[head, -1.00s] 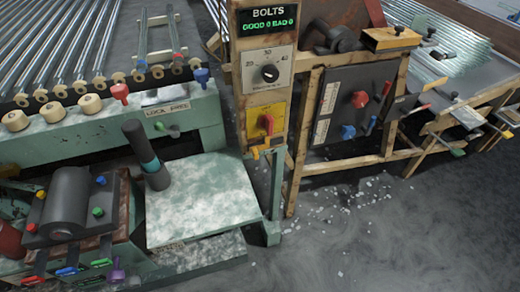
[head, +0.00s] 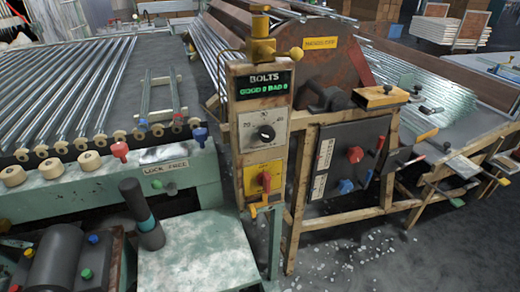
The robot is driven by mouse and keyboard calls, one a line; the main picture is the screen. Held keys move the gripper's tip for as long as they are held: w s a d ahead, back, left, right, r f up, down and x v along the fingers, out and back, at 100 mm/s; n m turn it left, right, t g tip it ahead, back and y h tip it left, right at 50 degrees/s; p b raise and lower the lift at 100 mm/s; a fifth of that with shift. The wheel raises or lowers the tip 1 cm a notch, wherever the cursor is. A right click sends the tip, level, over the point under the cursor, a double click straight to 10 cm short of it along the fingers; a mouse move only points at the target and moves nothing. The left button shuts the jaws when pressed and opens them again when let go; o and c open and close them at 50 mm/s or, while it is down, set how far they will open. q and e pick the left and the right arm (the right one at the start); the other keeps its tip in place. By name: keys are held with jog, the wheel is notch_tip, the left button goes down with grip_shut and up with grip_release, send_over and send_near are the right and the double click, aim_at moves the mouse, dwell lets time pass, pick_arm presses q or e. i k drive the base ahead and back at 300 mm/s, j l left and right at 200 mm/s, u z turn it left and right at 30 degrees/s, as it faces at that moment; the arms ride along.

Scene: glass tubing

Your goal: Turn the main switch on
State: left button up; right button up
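A red rotary switch handle (head: 264,181) sits on a yellow plate (head: 254,188) low on a wooden post in the middle of the head view. Its handle looks roughly upright, tilted slightly. Its label is too small to read, so I cannot tell for sure that it is the main switch. A small yellow lever (head: 266,207) is just below the plate. Neither of my grippers shows in the head view.
Above the switch are a dial (head: 266,133) and a lit BOLTS display (head: 264,87). A dark panel (head: 342,158) with red and blue knobs stands right. A green bench (head: 195,258) is at front left. White debris (head: 365,258) lies on the floor.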

aim_at(264, 180)
jog(key=k+l, duration=0.1)
jog(key=l, duration=0.25)
jog(key=k+l, duration=0.15)
jog(key=l, duration=0.2)
jog(key=k+l+u, duration=0.1)
jog(key=l, duration=0.25)
jog(key=k+l, duration=0.15)
jog(key=l, duration=0.2)
